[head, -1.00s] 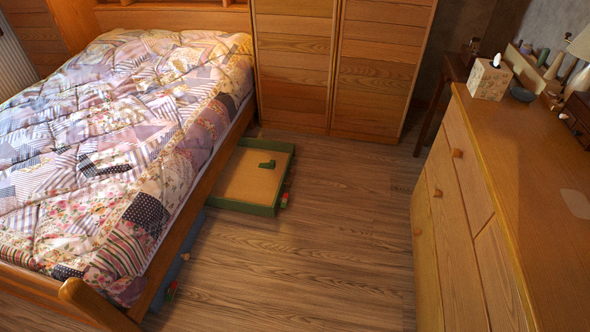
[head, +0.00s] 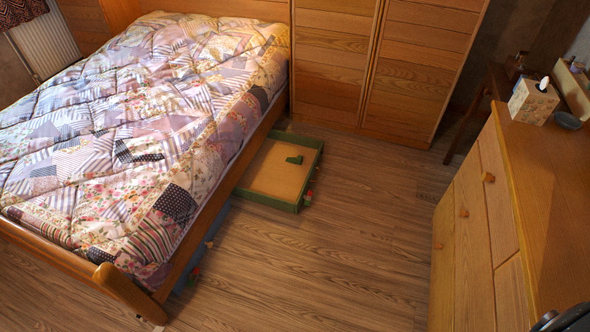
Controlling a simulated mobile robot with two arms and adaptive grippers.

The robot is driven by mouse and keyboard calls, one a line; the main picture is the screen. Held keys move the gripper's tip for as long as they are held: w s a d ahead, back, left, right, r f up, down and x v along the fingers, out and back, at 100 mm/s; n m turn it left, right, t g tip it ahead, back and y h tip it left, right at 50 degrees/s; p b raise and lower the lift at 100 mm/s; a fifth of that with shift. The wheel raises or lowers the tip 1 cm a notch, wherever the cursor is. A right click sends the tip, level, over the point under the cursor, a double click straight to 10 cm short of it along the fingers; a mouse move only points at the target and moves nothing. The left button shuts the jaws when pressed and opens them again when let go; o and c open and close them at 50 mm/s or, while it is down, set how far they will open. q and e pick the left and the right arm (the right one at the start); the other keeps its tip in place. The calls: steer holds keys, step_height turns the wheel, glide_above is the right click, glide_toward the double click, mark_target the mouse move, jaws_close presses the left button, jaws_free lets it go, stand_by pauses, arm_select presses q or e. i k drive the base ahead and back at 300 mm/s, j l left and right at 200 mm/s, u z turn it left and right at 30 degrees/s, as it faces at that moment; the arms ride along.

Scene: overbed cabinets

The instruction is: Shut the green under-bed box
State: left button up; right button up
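The green under-bed box (head: 267,201) is a shallow open tray with a light brown floor. It sticks out from under the right side of the bed onto the wood floor, near the wardrobe. A small dark green block (head: 294,160) lies in it. Small red and green pieces show at its outer right side. The box's inner end is hidden under the bed. Neither gripper shows. A dark part, probably of my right arm, shows in the lower right corner.
The bed (head: 130,130) has a patchwork quilt. A blue box (head: 214,226) sits under its nearer side. A wardrobe (head: 370,70) stands behind the green box. A dresser (head: 480,215) with a tissue box (head: 532,102) stands at right. The floor between bed and dresser is clear.

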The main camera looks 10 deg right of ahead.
mark_target(268, 179)
steer(key=i+l+u, duration=0.15)
steer(key=i+l, duration=0.15)
steer(key=i+l+u, duration=0.15)
steer(key=i+l, duration=0.15)
steer(key=i+l+u, duration=0.15)
steer(key=l, duration=0.35)
steer(key=i+l+u, duration=0.15)
steer(key=i+l, duration=0.2)
steer(key=l, duration=0.1)
